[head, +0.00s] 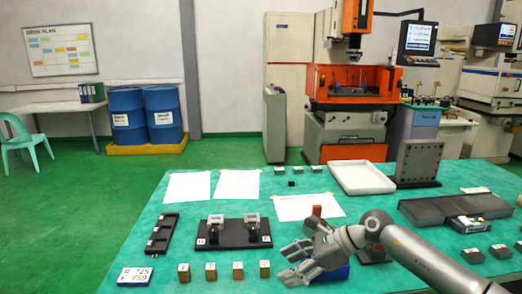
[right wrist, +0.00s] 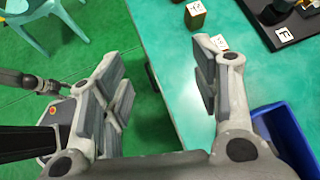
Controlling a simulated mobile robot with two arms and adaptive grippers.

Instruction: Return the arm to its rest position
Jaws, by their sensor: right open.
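My right gripper (head: 290,265) is at the front of the green table (head: 150,250), with its arm coming in from the right. Its fingers are spread and nothing is between them. In the right wrist view the open right gripper (right wrist: 165,85) hangs over the table's edge, with table top and green floor showing between the fingers. A blue bin (head: 336,275) is partly hidden behind the gripper and forearm; it also shows in the right wrist view (right wrist: 290,135). My left gripper does not show in the head view.
Several labelled brass blocks (head: 211,271) stand left of the gripper. Behind them is a black fixture (head: 235,236) with two holders. A red block (head: 316,211), a white tray (head: 361,178) and a grey upright plate (head: 417,161) stand farther back. Dark blocks (head: 473,256) lie right of my forearm.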

